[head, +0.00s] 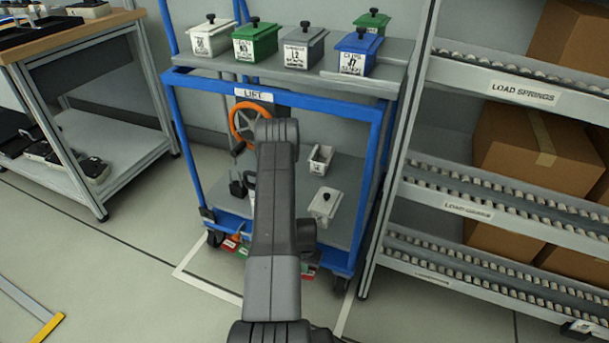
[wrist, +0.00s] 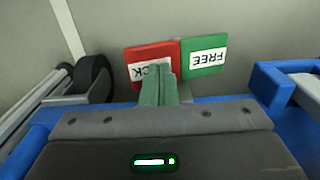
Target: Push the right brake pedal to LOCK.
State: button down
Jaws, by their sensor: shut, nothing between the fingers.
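The right brake pedal shows in the wrist view as two joined plates, a red LOCK plate (wrist: 138,54) and a green FREE plate (wrist: 203,58), lettering upside down. In the head view a little of its red plate (head: 311,270) shows beside my arm, low on the blue cart. My gripper (wrist: 160,72) is shut and empty. Its fingertips overlap the red plate in the wrist view and hide part of the word LOCK. I cannot tell if they touch it. In the head view my arm hides the gripper and most of the pedal.
The blue cart (head: 378,140) has another pedal (head: 231,242) at lower left and a caster wheel (wrist: 94,78) near the right pedal. Lidded boxes stand on its top; an orange handwheel (head: 240,120) is inside. A roller rack (head: 470,215) stands close on the right, a workbench (head: 75,45) on the left.

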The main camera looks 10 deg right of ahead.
jog(key=shift+f+b, duration=0.5)
jog(key=shift+f, duration=0.15)
jog(key=shift+r, duration=0.15)
jog(key=shift+r+p, duration=1.7)
jog(key=shift+r, duration=1.75)
notch_tip(320, 180, down, 7)
jog(key=b, duration=0.3)
jog(key=shift+f, duration=0.15)
jog(key=shift+r, duration=0.25)
